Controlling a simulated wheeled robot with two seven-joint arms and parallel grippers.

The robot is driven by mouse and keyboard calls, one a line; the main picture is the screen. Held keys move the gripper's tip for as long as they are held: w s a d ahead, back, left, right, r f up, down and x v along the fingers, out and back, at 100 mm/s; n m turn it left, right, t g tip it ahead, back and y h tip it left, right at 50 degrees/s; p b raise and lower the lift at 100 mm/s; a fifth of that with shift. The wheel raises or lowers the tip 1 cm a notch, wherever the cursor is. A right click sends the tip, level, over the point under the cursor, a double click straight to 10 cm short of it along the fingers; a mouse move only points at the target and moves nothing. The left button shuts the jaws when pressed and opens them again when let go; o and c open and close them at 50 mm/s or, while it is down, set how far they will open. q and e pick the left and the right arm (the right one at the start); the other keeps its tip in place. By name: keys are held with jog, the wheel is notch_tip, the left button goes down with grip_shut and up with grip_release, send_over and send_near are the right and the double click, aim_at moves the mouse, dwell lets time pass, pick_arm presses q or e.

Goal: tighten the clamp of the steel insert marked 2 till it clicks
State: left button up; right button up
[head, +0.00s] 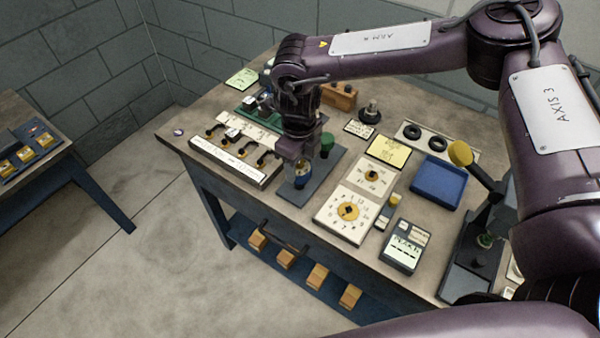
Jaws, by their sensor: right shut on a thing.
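My right gripper (301,165) points down over a dark grey plate (290,192) at the front of the workbench. A pale rack (232,160) with several black, hook-like clamps lies to the left. No mark 2 is legible, so I cannot tell which thing is the steel insert. My left gripper is not in view.
Right of the gripper are a dial board (341,219), a yellow card (388,151), a blue tray (437,183), a grey device (404,246) and a lever with a yellow knob (460,153). Wooden blocks lie on the lower shelf (330,292). The bench's front left corner is mostly clear.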

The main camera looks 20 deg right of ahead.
jog(key=shift+c, duration=1)
jog(key=shift+r, duration=0.1)
jog(key=shift+w+r+p, duration=0.1)
jog(key=shift+r+p, duration=0.45)
jog(key=shift+p, duration=0.05)
jog(key=shift+r+p, duration=0.5)
jog(key=shift+r, duration=0.2)
jog(key=shift+r+p, duration=0.4)
jog(key=shift+r, duration=0.05)
